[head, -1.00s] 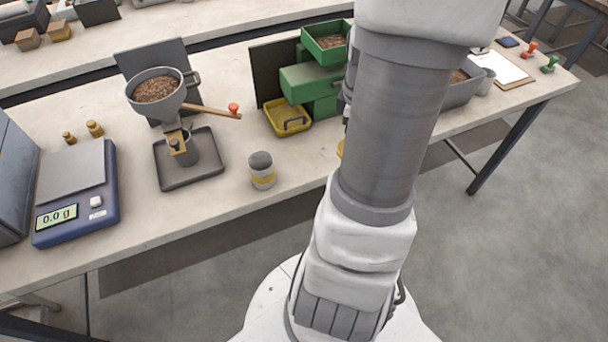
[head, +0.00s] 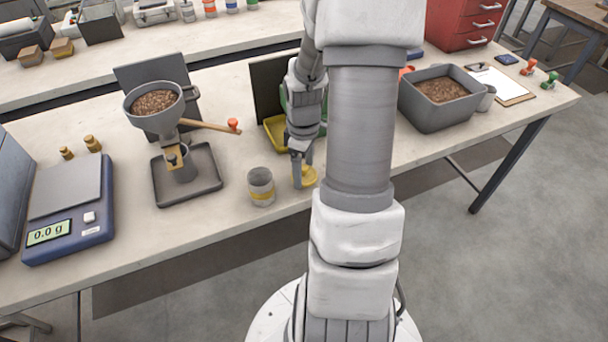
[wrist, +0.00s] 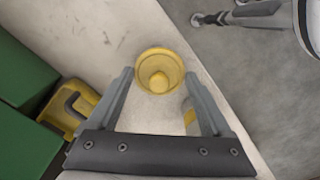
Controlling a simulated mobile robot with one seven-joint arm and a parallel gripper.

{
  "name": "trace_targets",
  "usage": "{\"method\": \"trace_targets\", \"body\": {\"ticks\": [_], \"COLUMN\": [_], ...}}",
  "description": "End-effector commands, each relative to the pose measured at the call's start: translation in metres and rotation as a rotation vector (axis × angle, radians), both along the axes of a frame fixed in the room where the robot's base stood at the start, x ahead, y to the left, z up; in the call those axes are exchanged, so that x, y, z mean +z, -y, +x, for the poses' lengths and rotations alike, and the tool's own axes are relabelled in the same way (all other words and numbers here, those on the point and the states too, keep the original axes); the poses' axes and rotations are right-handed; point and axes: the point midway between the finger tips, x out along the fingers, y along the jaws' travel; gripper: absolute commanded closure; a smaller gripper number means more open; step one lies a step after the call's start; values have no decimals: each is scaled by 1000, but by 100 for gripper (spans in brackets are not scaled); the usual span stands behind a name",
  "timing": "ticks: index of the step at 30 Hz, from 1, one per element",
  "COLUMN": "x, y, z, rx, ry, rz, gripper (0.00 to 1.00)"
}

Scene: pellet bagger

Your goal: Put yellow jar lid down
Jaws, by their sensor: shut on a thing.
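The yellow jar lid (head: 308,177) is a round disc with a knob, just right of the jar near the bench's front edge. My gripper (head: 299,168) points down and is shut on it. In the wrist view the lid (wrist: 158,62) shows at the fingertips, close over the bench top; I cannot tell whether it touches. The jar (head: 261,188) is grey with a yellow band and stands upright without a lid.
A scale (head: 72,200) is at the left. A yellow tray (head: 273,130) and green machine are behind my arm. A grey pellet bin (head: 434,112) stands right. The bench front edge is near the lid.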

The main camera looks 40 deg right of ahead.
Motion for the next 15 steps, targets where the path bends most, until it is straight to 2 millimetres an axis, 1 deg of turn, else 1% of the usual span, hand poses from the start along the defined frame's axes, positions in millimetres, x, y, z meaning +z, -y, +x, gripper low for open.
{"method": "trace_targets", "body": {"ticks": [1, 4, 12, 15], "x": [-11, -24, -25, -29], "y": [-1, 0, 0, 0], "z": [-1, -1, -1, -1], "rx": [1, 0, -1, 0], "ry": [-4, -3, -1, -1], "rz": [3, 2, 0, 0], "gripper": [68, 68, 68, 68]}}
